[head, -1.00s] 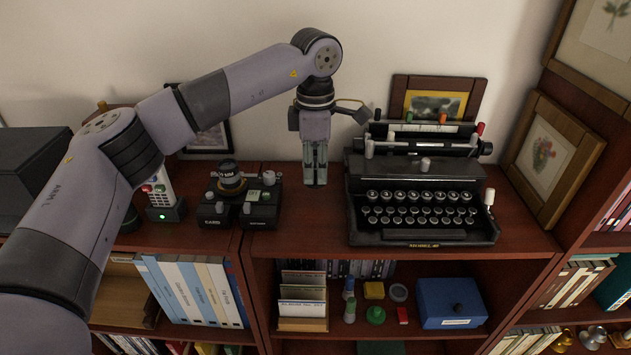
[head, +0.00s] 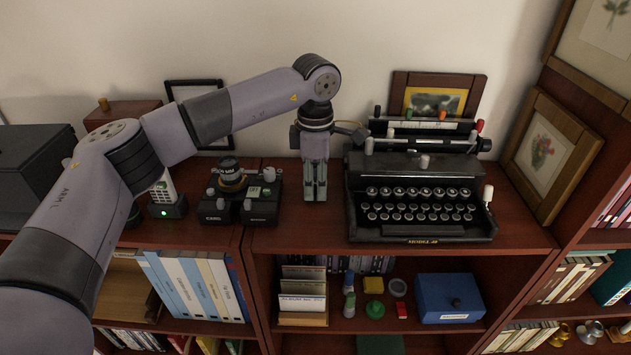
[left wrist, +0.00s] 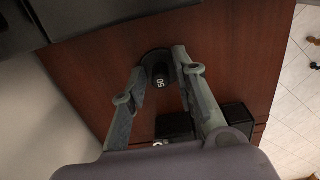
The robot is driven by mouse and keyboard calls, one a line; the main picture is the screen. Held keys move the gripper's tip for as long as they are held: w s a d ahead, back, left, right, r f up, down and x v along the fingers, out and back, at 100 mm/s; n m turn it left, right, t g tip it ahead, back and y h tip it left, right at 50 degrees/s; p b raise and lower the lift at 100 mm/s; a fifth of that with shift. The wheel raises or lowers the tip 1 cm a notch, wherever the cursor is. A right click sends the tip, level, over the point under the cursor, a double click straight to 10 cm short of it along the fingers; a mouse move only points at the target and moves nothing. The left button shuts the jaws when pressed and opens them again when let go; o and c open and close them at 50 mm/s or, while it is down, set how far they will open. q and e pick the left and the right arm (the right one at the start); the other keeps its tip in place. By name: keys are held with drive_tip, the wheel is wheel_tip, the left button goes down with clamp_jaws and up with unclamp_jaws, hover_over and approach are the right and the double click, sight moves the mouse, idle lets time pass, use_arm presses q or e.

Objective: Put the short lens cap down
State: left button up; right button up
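The short lens cap (left wrist: 158,72) shows in the left wrist view as a dark round piece with a "50" mark, between the fingertips of my left gripper (left wrist: 160,62). The fingers appear closed on its sides. In the head view my left gripper (head: 315,196) points straight down at the wooden shelf top, between the black control boxes and the typewriter. The cap is hard to make out there, mostly hidden by the fingers. Its tips are at or just above the wood; I cannot tell if the cap touches it. My right gripper is not in view.
The black typewriter (head: 420,215) stands close to the right of the gripper. Black boxes (head: 262,205) with knobs and a lens (head: 230,176) stand to the left. Bare shelf top (head: 290,232) lies in front of the gripper. A framed picture (head: 432,100) leans behind the typewriter.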

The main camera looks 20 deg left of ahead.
sight(315, 183)
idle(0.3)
use_arm(q)
drive_tip(key=shift+r, duration=0.2)
wheel_tip(315, 183, up, 12)
drive_tip(key=b, duration=0.2)
